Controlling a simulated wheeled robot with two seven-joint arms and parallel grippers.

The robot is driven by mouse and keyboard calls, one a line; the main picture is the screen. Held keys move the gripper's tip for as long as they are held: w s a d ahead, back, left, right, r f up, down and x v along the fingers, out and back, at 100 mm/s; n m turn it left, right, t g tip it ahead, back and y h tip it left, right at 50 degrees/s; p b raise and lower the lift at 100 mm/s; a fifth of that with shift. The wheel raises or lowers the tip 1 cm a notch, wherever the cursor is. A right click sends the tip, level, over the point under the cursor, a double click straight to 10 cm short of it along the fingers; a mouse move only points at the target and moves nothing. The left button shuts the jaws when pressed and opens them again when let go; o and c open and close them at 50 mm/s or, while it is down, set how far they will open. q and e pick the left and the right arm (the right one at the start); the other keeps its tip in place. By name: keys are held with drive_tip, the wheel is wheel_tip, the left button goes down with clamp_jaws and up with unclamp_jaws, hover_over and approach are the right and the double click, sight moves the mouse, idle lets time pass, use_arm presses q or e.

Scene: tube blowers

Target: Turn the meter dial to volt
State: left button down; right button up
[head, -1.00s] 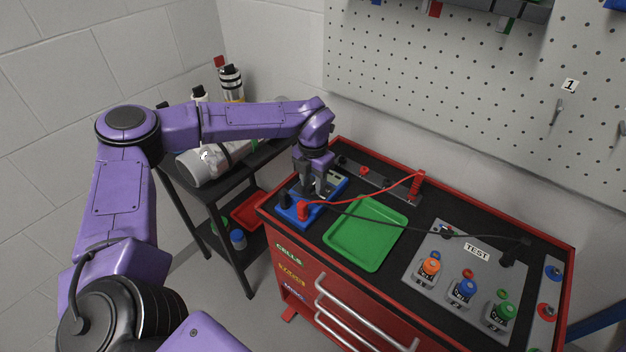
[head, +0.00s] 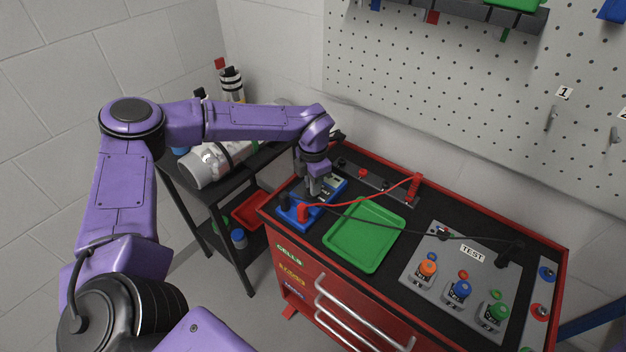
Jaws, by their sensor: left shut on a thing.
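The blue meter (head: 299,214) lies on the black top of the red tool cart, at its left end. A red plug (head: 303,211) and a black plug (head: 284,201) stand in its front end. Its small display (head: 333,183) shows at the far end. My left gripper (head: 315,193) points down onto the middle of the meter and is shut on the meter dial. The fingers hide the dial, so its setting cannot be read. My right gripper is not in view.
A grey TEST panel (head: 455,268) with orange, blue and green knobs is at the right. A black shelf with a grey cylinder (head: 204,165) stands left of the cart.

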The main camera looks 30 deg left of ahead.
use_arm(q)
drive_tip(key=shift+d+m+p, duration=0.1)
drive_tip(key=shift+m+p, duration=0.9)
drive_tip(key=shift+m, duration=1.2)
drive_tip(key=c, duration=1.1)
unclamp_jaws()
